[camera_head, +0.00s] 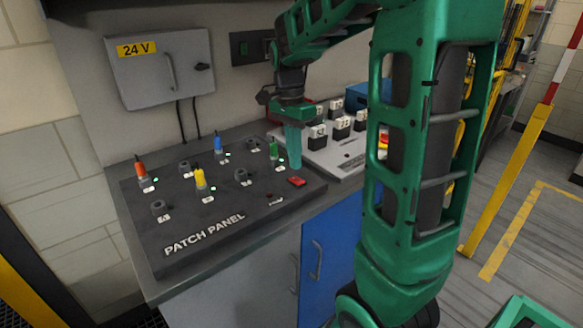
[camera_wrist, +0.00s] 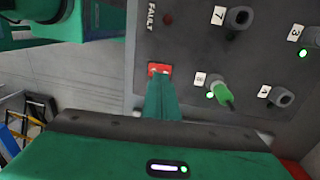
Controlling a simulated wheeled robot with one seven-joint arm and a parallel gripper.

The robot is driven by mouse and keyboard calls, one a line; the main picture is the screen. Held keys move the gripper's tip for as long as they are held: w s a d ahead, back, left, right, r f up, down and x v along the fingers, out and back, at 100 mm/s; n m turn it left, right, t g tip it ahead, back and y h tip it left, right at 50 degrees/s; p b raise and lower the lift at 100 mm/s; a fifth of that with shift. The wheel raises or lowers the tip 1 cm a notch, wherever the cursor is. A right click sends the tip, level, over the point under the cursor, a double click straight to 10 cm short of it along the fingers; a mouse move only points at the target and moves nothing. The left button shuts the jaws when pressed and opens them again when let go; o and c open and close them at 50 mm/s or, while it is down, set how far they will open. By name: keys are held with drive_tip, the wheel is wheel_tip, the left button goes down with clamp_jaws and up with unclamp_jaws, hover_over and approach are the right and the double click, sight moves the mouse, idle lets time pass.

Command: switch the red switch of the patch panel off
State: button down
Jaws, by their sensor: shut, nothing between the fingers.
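The patch panel (camera_head: 235,213) is a dark sloped board on the bench, with coloured plugs and black sockets. Its red switch (camera_head: 297,181) sits near the right edge; it also shows in the wrist view (camera_wrist: 158,69), below the FAULT label. My gripper (camera_head: 294,163) is shut and empty, pointing down just behind the switch. In the wrist view my fingertips (camera_wrist: 160,84) overlap the lower edge of the switch. I cannot tell whether they touch it. The switch's tilt is too small to read.
A green plug (camera_head: 273,151) stands close to the left of my fingers. Yellow (camera_head: 200,178), blue (camera_head: 219,143) and orange (camera_head: 140,168) plugs stand farther left. A light device (camera_head: 318,157) with black-and-white blocks lies to the right. A grey 24 V box (camera_head: 150,83) hangs behind.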

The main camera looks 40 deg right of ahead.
sight(301, 182)
wheel_tip(301, 182, up, 10)
drive_tip(key=w, duration=0.1)
drive_tip(key=shift+w+r, duration=0.2)
drive_tip(key=shift+r, duration=0.05)
drive_tip(key=shift+s+a, duration=0.1)
drive_tip(key=shift+s, duration=0.75)
drive_tip(key=f, duration=0.4)
drive_tip(key=s+f, duration=0.1)
drive_tip(key=f, duration=0.8)
drive_tip(key=shift+s+f, duration=0.4)
drive_tip(key=shift+d, duration=0.2)
